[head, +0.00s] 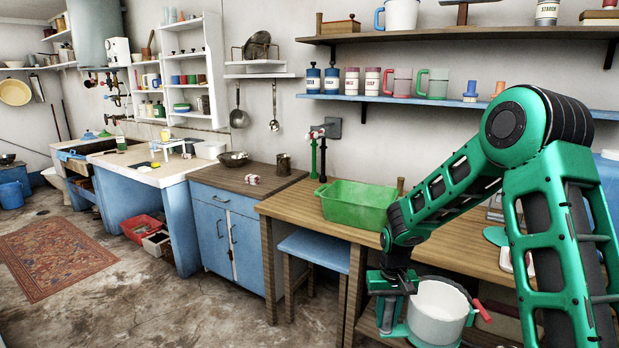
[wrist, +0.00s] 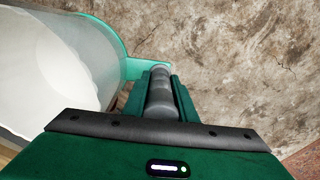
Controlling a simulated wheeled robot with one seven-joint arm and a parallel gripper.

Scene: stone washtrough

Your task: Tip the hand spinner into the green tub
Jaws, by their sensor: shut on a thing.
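The hand spinner (head: 437,312) is a pale drum with a teal frame and a red crank handle, at the lower right of the head view, in front of the wooden table. It looks roughly upright, its open top showing a whitish inside. My gripper (head: 393,290) is at its left side. In the wrist view my gripper (wrist: 160,95) is shut on a grey, ribbed grip joined to the spinner's teal band, and the drum (wrist: 45,80) fills the left. What supports the spinner's base is hidden. The green tub (head: 352,207) stands on the table, behind and left of the spinner, apart from it.
The wooden table (head: 286,208) has bare top left of the tub. A blue stool (head: 314,249) stands under the table. A blue shelf (head: 440,101) with mugs and jars hangs above. Open stone floor lies left.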

